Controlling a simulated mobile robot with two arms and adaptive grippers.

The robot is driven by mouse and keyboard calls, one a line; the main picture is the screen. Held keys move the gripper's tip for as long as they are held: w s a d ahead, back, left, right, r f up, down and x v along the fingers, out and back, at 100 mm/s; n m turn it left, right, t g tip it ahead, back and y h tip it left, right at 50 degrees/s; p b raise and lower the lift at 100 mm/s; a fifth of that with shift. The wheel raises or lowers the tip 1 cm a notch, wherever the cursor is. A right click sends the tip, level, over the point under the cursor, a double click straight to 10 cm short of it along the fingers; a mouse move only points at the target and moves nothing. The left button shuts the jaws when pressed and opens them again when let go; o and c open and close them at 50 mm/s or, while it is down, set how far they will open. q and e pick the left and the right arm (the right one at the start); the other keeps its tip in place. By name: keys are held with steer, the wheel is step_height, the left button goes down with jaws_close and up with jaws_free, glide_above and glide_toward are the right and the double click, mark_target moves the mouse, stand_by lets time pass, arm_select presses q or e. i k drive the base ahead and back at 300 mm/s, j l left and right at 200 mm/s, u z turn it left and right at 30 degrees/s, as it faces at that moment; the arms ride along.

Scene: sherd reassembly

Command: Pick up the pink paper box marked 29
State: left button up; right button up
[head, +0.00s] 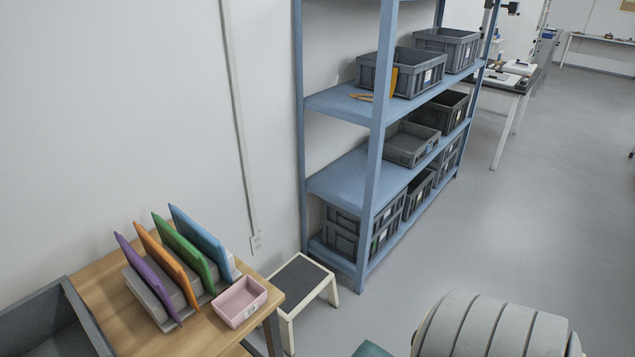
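The pink box (239,299) sits upright on the right front part of a wooden table (205,338), near its right edge. It is open at the top and looks empty. Neither of my grippers is in view.
A rack with purple, orange, green and blue upright panels (183,247) stands just behind and left of the box. A grey crate (88,318) is at the lower left. A step stool (301,283) stands right of the table. A blue shelf (343,178) holds grey bins. Floor beyond is clear.

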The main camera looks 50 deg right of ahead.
mark_target(235, 304)
steer(key=z, duration=0.95)
